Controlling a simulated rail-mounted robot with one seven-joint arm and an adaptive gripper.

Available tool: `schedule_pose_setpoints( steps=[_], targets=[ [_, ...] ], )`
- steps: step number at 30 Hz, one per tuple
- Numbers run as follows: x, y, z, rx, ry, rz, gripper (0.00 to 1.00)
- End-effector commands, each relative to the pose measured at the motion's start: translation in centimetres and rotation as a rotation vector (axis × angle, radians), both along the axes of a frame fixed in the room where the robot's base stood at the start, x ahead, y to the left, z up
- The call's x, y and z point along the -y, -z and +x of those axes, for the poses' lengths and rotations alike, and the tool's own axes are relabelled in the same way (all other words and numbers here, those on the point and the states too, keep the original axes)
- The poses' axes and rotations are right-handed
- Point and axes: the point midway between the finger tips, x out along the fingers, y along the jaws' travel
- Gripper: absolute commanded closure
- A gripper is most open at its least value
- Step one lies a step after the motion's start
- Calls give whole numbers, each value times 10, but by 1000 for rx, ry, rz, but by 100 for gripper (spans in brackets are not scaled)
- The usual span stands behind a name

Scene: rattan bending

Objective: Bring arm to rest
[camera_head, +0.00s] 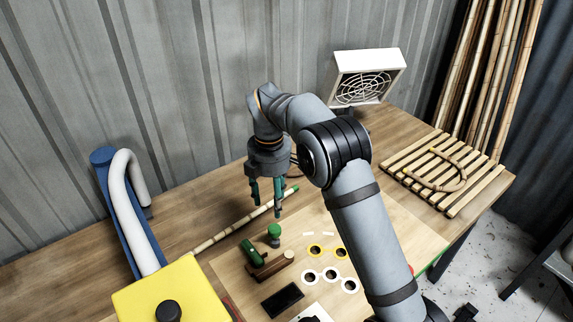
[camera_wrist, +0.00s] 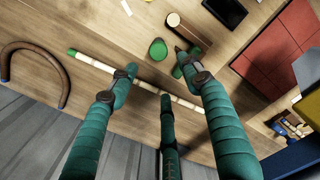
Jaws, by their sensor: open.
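My gripper (camera_head: 267,203) hangs above the wooden workbench with its green-wrapped fingers pointing down, spread apart and empty. In the wrist view the fingers (camera_wrist: 165,90) reach over a straight rattan pole (camera_wrist: 192,102). The pole (camera_head: 225,232) lies on the bench below and beside the gripper in the head view, with a green tip at its right end. I cannot tell from these views how far the fingers are above it. My arm reaches from the lower right over the bench.
A yellow box (camera_head: 190,295) with a blue and white pipe stands at left. A green-handled clamp (camera_head: 270,262) and ringed holes (camera_head: 329,276) lie in front. A white fan (camera_head: 366,77) stands behind. A slatted rack (camera_head: 450,184) holds a bent rattan piece (camera_head: 462,180) at right; tall poles lean beyond.

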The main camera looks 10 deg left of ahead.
Motion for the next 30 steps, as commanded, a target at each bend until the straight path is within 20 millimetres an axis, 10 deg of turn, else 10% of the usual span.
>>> schedule_pose_setpoints(
  steps=[30],
  targets=[
    [4,121,4,1,20,0,51]
  ],
)
